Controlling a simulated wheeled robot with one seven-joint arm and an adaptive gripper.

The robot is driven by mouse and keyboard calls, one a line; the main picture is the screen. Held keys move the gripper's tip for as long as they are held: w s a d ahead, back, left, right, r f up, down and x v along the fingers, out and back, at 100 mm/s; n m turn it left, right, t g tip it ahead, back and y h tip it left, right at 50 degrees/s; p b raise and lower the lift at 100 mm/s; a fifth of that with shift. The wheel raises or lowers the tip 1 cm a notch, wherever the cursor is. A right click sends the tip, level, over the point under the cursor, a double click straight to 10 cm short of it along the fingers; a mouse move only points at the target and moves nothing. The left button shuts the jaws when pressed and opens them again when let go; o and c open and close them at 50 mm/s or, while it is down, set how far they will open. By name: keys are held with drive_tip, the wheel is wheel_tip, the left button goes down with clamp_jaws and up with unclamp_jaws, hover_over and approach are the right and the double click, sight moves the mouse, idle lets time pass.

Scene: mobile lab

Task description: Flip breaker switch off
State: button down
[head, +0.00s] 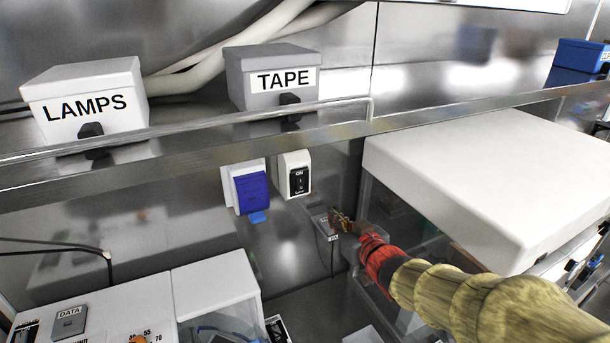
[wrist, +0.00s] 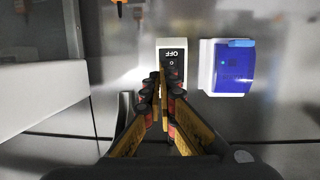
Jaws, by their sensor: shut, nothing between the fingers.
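The breaker switch (head: 299,182) is a small white wall box with a black face; its ON label is at the top in the head view. In the wrist view the breaker switch (wrist: 171,54) appears upside down, with its OFF label readable. My gripper (head: 341,221) is shut and empty, below and right of the switch in the head view. In the wrist view my gripper's fingertips (wrist: 163,78) overlap the switch's lower part and hide it. I cannot tell the rocker's position or whether the fingers touch it.
A blue-covered socket (head: 252,192) sits beside the switch; it also shows in the wrist view (wrist: 234,65). A metal shelf rail (head: 200,139) runs above, with LAMPS (head: 85,104) and TAPE (head: 272,78) boxes. A large white-topped cabinet (head: 490,180) stands right of the switch.

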sight(301, 189)
drive_tip(key=shift+w+a+r+n+y+p, duration=0.15)
drive_tip(key=shift+a+r+y+p, duration=0.15)
drive_tip(key=shift+a+r+y, duration=0.15)
drive_tip(key=shift+w+a+r+n+y+p, duration=0.15)
drive_tip(key=shift+a+r+y+p, duration=0.15)
drive_tip(key=shift+a, duration=0.25)
drive_tip(key=p+x, duration=0.2)
drive_tip(key=x, duration=1.2)
drive_tip(key=shift+r, duration=0.1)
